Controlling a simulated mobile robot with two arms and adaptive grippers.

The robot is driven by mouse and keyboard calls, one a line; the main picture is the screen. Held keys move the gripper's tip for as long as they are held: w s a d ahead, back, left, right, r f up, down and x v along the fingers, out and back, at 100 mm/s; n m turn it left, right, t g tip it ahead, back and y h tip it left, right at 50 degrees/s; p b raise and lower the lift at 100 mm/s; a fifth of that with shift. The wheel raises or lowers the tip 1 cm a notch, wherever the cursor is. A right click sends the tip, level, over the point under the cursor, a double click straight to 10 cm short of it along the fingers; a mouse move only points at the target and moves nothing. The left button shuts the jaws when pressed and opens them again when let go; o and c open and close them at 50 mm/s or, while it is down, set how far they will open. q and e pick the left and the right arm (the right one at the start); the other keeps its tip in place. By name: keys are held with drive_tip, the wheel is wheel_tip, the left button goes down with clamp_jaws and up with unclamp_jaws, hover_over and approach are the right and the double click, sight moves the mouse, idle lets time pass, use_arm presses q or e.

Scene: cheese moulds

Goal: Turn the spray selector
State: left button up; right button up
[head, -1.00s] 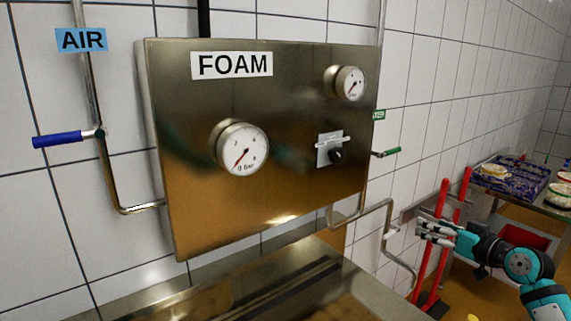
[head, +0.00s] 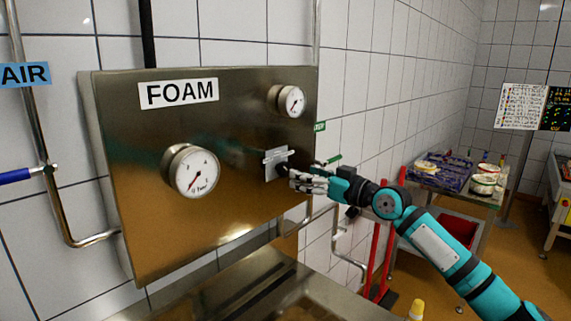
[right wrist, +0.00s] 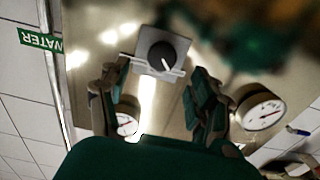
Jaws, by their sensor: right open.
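The spray selector is a dark round knob on a light square plate (head: 275,164), at the right of the steel FOAM panel (head: 140,220). In the right wrist view the knob (right wrist: 162,56) has a white pointer mark, and the plate lies behind it. My right gripper (head: 297,180) is at the knob's lower right in the head view and partly hides the knob's surroundings. In the right wrist view its open fingers (right wrist: 155,92) stand to either side below the knob, with nothing between them. I cannot tell whether they touch the panel. My left gripper is not in view.
Two gauges, a large one (head: 192,171) and a small one (head: 291,101), stick out of the panel. A green-handled valve (head: 332,160) sits close behind my right gripper. A steel surface (head: 255,290) lies beneath the panel.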

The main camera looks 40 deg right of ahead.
sight(287, 168)
drive_tip(key=w, duration=0.1)
drive_tip(key=w+p, duration=0.1)
drive_tip(key=w, duration=0.1)
drive_tip(key=shift+r, duration=0.3)
drive_tip(key=shift+w+p, duration=0.3)
drive_tip(key=shift+p, duration=0.15)
drive_tip(key=shift+w+a+p, duration=0.25)
drive_tip(key=shift+w+p, duration=0.1)
drive_tip(key=shift+w, duration=0.35)
drive_tip(key=shift+w+a, duration=0.1)
drive_tip(key=shift+w, duration=0.2)
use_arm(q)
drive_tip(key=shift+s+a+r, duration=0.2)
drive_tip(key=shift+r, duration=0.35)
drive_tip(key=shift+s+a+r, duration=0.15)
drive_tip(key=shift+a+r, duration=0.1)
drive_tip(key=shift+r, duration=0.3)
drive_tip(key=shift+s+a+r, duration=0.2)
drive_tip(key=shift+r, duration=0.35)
use_arm(e)
drive_tip(key=shift+w+a+f, duration=0.1)
drive_tip(key=shift+w+f, duration=0.05)
drive_tip(key=shift+w, duration=0.1)
drive_tip(key=c, duration=0.9)
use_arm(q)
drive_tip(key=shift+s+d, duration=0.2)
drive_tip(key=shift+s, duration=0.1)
use_arm(e)
drive_tip(key=shift+c, duration=1.3)
